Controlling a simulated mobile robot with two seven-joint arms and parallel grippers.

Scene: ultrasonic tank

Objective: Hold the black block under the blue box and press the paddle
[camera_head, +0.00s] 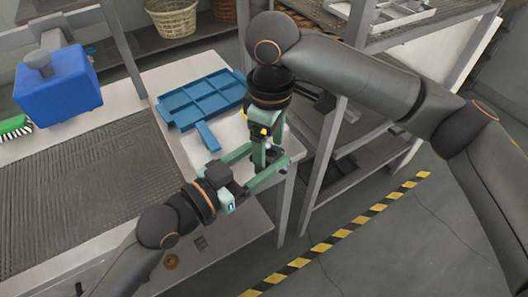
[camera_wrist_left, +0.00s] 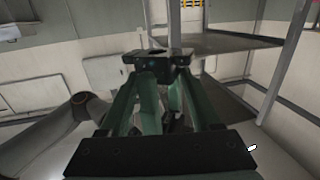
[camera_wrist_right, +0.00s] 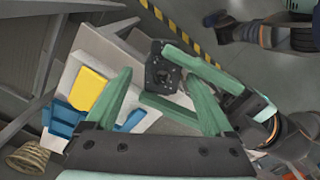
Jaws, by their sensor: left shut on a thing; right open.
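The black block (camera_wrist_right: 163,72) is between my left gripper's (camera_wrist_left: 158,75) fingertips, and it also shows in the left wrist view (camera_wrist_left: 158,58). My right gripper (camera_wrist_right: 160,90) is open, its two fingers apart on either side of the block; I cannot tell whether they touch it. In the head view my left gripper (camera_head: 268,168) and right gripper (camera_head: 262,150) meet near the table's right corner, and the block is largely hidden there. The blue box (camera_head: 60,88), with a grey knob on top, stands far left, apart from both grippers. I cannot make out a paddle for certain.
A blue divided tray (camera_head: 205,98) lies on the table behind the grippers. A yellow piece (camera_wrist_right: 88,88) shows beside it. A green brush (camera_head: 15,127) lies at the left edge, near a dark ribbed surface (camera_head: 80,195). A shelf rack (camera_head: 357,25) stands at right.

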